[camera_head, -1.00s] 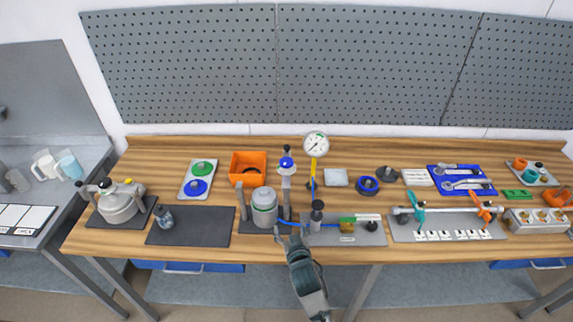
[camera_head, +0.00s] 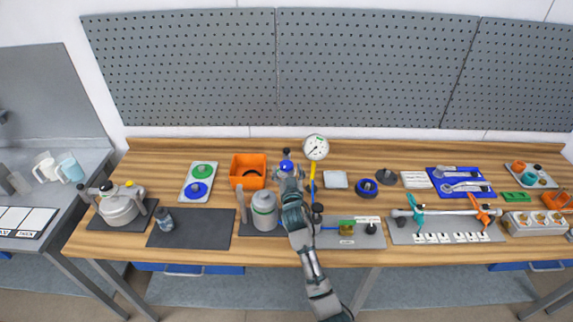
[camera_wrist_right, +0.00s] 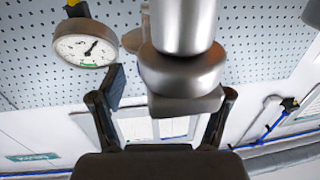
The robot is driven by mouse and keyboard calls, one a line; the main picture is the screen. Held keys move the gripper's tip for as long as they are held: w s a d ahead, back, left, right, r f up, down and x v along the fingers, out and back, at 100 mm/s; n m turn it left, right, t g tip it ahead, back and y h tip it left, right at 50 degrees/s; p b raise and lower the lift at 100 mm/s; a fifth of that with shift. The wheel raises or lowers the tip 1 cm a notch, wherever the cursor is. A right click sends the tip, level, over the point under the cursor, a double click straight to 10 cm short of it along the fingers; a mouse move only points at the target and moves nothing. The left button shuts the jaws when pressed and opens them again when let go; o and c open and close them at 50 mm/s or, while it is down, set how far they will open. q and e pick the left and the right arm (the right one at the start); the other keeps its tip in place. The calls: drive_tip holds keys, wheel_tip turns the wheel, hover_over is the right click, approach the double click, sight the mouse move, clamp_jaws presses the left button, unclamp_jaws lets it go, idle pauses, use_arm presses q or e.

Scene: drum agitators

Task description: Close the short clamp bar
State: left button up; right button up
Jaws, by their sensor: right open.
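A grey drum (camera_head: 264,212) stands at the middle of the bench. An upright grey bar (camera_head: 241,206) is at its left side; the drum's right side is partly behind my right arm. I cannot tell for sure which piece is the short clamp bar. My right gripper (camera_head: 289,176) is behind and to the right of the drum, near a blue-topped post (camera_head: 286,163). My left gripper is out of view.
A dial gauge (camera_head: 316,147) stands close to the right of the gripper and also shows in the wrist view (camera_wrist_right: 85,48). An orange bin (camera_head: 248,168) is behind the drum. A dark mat (camera_head: 190,232) lies left. A valve plate (camera_head: 350,238) lies right.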

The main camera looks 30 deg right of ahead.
drive_tip(key=shift+x, duration=1.4)
clamp_jaws()
drive_tip(key=n+y+p, duration=0.1)
drive_tip(key=p, duration=0.1)
drive_tip(key=y+p, duration=0.1)
drive_tip(key=p, duration=0.1)
drive_tip(key=shift+r+n+t, duration=0.25)
drive_tip(key=shift+n+t, duration=0.15)
drive_tip(key=shift+f+y+p, duration=0.1)
drive_tip(key=shift+y+p, duration=0.2)
drive_tip(key=shift+y, duration=0.3)
drive_tip(key=shift+s+f+n, duration=0.1)
drive_tip(key=shift+n, duration=0.2)
